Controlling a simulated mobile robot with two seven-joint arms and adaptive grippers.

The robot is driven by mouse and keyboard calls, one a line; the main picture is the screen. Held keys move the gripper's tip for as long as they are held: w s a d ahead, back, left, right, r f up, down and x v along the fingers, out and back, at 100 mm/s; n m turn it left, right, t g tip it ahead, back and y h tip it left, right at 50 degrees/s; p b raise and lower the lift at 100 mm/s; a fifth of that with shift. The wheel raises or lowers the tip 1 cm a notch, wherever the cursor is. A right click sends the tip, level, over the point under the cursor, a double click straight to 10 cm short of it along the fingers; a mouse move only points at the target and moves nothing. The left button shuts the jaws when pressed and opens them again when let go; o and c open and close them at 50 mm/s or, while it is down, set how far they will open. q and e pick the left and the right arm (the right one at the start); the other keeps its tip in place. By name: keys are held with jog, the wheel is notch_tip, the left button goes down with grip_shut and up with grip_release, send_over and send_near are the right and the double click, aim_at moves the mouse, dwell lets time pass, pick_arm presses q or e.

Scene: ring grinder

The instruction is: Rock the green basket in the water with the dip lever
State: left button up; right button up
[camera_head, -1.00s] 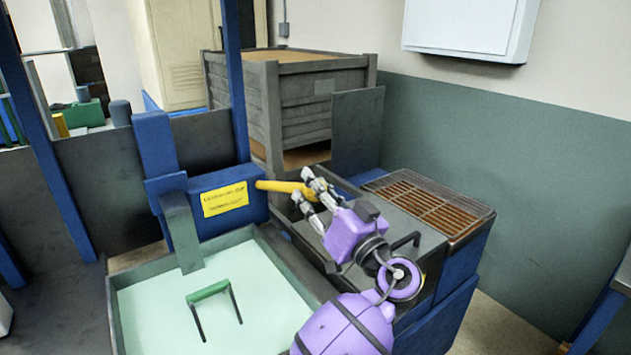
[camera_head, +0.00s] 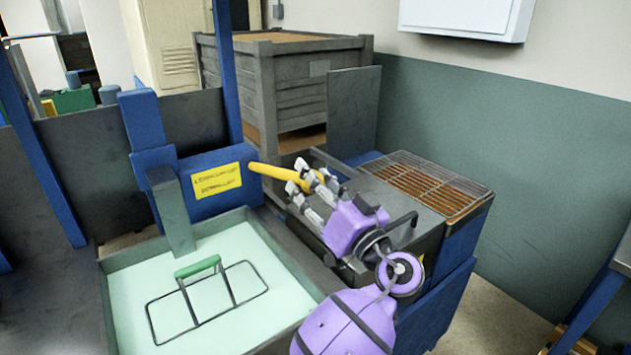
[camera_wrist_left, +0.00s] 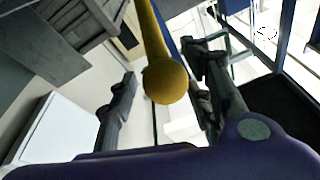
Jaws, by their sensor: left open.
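The yellow dip lever (camera_head: 272,173) sticks out to the right from a blue housing with a yellow label (camera_head: 217,180). The green-handled basket (camera_head: 198,267) is in the pale water of the tank (camera_head: 280,262); its handle and a thin dark rectangular wire rim show, and its lower part is hidden. My left gripper (camera_head: 298,178), purple with grey fingers, is open with the lever's outer end between its fingers. The left wrist view shows the lever's round yellow end (camera_wrist_left: 165,82) between the spread fingers (camera_wrist_left: 160,95). My right gripper is not in view.
A grey-topped unit with a brown grate (camera_head: 425,185) stands right of the tank, under my left arm. A grey crate (camera_head: 300,85) stands behind. A white box (camera_head: 465,15) hangs on the wall. Open floor shows at the lower right.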

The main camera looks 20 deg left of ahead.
pick_arm(q)
jog(key=v, duration=1.2)
